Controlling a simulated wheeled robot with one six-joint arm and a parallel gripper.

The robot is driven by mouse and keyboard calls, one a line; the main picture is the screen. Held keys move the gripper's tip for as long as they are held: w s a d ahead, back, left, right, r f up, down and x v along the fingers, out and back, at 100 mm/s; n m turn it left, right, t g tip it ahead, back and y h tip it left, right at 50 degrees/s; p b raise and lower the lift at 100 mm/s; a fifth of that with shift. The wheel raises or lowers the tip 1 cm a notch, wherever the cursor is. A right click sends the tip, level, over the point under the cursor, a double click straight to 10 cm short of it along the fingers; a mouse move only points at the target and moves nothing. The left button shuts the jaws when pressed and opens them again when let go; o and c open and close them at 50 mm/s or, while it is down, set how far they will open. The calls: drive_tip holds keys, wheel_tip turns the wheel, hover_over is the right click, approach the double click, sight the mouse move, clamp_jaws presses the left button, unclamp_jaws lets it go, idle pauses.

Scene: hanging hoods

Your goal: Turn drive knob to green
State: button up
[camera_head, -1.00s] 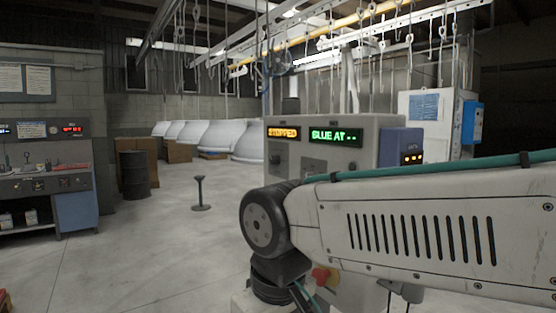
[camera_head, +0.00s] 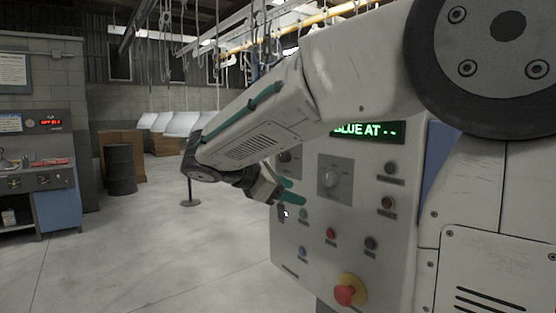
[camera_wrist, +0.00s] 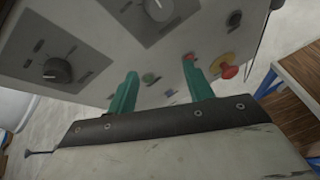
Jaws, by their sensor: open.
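The grey control panel (camera_head: 345,255) stands ahead of me with two knobs on square plates. One knob (camera_head: 333,180) is in clear view at upper middle; the other knob (camera_head: 288,157) is partly hidden by my arm. Both show in the wrist view, one at left (camera_wrist: 57,70) and one at the top (camera_wrist: 158,8). Their labels are too small to read, so I cannot tell which is the drive knob. My gripper (camera_head: 298,190) has teal fingers spread open and empty in front of the panel's left part. In the wrist view my gripper (camera_wrist: 163,74) points at the panel below the knobs.
A green display (camera_head: 368,132) reads "BLUE AT --", partly covered by my arm. Small buttons and a red emergency stop (camera_head: 346,292) sit lower on the panel. Open floor (camera_head: 180,255) lies left. A workbench (camera_head: 40,185) and black drum (camera_head: 120,168) stand farther left.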

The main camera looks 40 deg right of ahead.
sight(281, 158)
drive_tip(key=w+a+r+n+t+h, duration=0.1)
drive_tip(key=w+r+n+h, duration=0.15)
drive_tip(key=w, duration=0.35)
drive_tip(key=w+a+r+n+h, duration=0.1)
drive_tip(key=w+r+n+h, duration=0.15)
drive_tip(key=w, duration=0.35)
drive_tip(key=d, duration=0.8)
drive_tip(key=shift+w+f, duration=0.2)
drive_tip(key=shift+w, duration=0.15)
drive_tip(key=c, duration=1)
